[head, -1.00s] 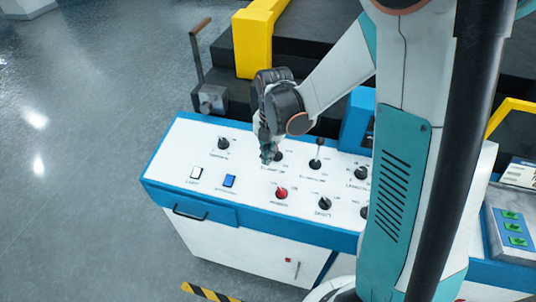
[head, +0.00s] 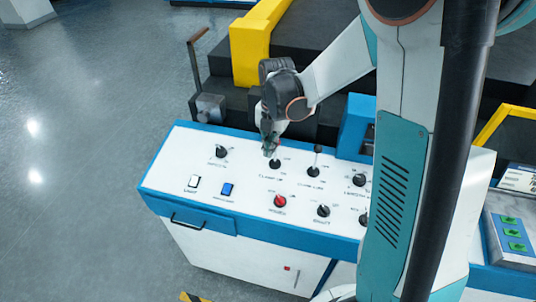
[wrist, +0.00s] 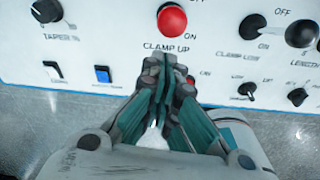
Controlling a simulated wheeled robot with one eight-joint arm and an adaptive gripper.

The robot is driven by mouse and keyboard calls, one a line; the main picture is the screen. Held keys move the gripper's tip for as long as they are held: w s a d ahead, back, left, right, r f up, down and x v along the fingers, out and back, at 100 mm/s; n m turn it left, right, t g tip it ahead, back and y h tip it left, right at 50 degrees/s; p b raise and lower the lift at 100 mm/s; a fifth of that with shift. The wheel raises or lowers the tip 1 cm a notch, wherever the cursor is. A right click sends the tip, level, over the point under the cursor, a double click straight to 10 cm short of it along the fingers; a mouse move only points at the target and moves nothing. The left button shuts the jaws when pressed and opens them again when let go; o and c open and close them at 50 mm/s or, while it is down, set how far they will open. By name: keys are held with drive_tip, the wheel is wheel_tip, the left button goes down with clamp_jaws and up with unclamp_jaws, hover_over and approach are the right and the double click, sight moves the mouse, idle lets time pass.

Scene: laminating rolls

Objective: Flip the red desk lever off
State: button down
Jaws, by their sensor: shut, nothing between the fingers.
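The red desk lever (wrist: 172,18) shows its round red ball at the top of the wrist view, above the label CLAMP UP. An ON mark is printed just below and right of the ball. In the head view its dark base (head: 275,164) shows, while my gripper partly covers the ball. My gripper (wrist: 165,62) is shut and empty, its fingertips below the ball in the wrist view. In the head view my gripper (head: 268,152) hangs pointing down close beside the lever. I cannot tell whether it touches.
The black CLAMP LOW lever (wrist: 302,33) stands to the right. A taper knob (head: 222,151), white switch (head: 193,182), blue switch (head: 227,189), red round control (head: 280,201) and several black knobs share the white desk top. A yellow-edged machine (head: 250,55) stands behind.

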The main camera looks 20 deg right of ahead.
drive_tip(key=shift+w+d+r+b, duration=0.2)
drive_tip(key=shift+w+d, duration=0.45)
drive_tip(key=shift+w, duration=0.25)
drive_tip(key=shift+w+d+r+b, duration=0.1)
drive_tip(key=shift+w+d+r, duration=0.1)
drive_tip(key=shift+w+d, duration=0.55)
drive_tip(key=shift+w+a, duration=0.1)
drive_tip(key=shift+w, duration=0.05)
